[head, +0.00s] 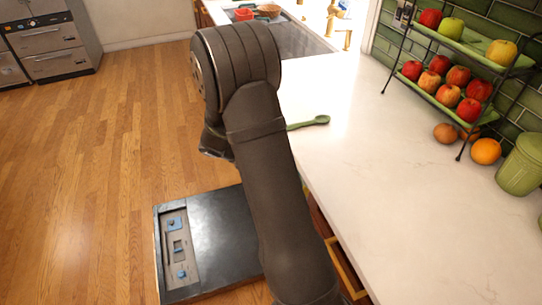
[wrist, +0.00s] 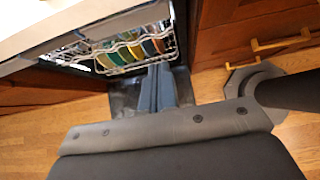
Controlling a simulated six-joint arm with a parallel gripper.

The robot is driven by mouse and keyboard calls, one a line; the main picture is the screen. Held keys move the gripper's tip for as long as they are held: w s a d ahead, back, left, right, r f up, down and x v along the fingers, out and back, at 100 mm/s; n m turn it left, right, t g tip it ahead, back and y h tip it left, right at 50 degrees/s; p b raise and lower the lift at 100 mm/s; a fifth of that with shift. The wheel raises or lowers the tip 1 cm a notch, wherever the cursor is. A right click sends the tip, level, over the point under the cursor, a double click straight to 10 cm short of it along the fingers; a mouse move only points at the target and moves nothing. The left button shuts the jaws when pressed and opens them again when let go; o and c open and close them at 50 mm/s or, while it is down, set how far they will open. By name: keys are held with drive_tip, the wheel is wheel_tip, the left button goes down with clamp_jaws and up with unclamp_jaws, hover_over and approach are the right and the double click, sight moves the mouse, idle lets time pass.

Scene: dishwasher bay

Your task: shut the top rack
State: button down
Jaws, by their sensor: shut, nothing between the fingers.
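The top rack (wrist: 112,66), of pale wire, is in the upper left of the wrist view. It sticks out of the dishwasher under the counter and holds several yellow, green and orange dishes (wrist: 135,50). My gripper (wrist: 160,72) is shut and empty, its blue-grey fingers pointing toward the rack's lower right part. I cannot tell whether the fingertips touch the rack. In the head view my arm hides the gripper and the rack. The dishwasher door (head: 215,235) is folded down flat, and its dark surface also shows in the wrist view (wrist: 125,103).
The white counter (head: 400,180) overhangs the dishwasher. A green spoon (head: 312,122) lies on it, with a fruit stand (head: 440,95) and green canister (head: 522,165) behind. Wooden cabinets with yellow handles (wrist: 280,42) flank the bay. The wood floor (head: 110,150) at left is clear.

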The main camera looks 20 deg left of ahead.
drive_tip(key=w+a+f+m+t+y, duration=0.2)
drive_tip(key=w+a+f+m+t, duration=0.15)
drive_tip(key=w+a, duration=0.45)
drive_tip(key=w+a+f+m+t+y, duration=0.2)
drive_tip(key=w+a+f+t, duration=0.15)
drive_tip(key=w+a, duration=0.45)
drive_tip(key=w+a+f+m+t+y, duration=0.2)
drive_tip(key=w+a+m+t, duration=0.15)
drive_tip(key=w+a, duration=0.4)
drive_tip(key=w+d, duration=0.2)
drive_tip(key=w, duration=1)
drive_tip(key=shift+w+d+f+t, duration=0.15)
drive_tip(key=shift+w+d+t, duration=0.1)
drive_tip(key=shift+w+t, duration=0.15)
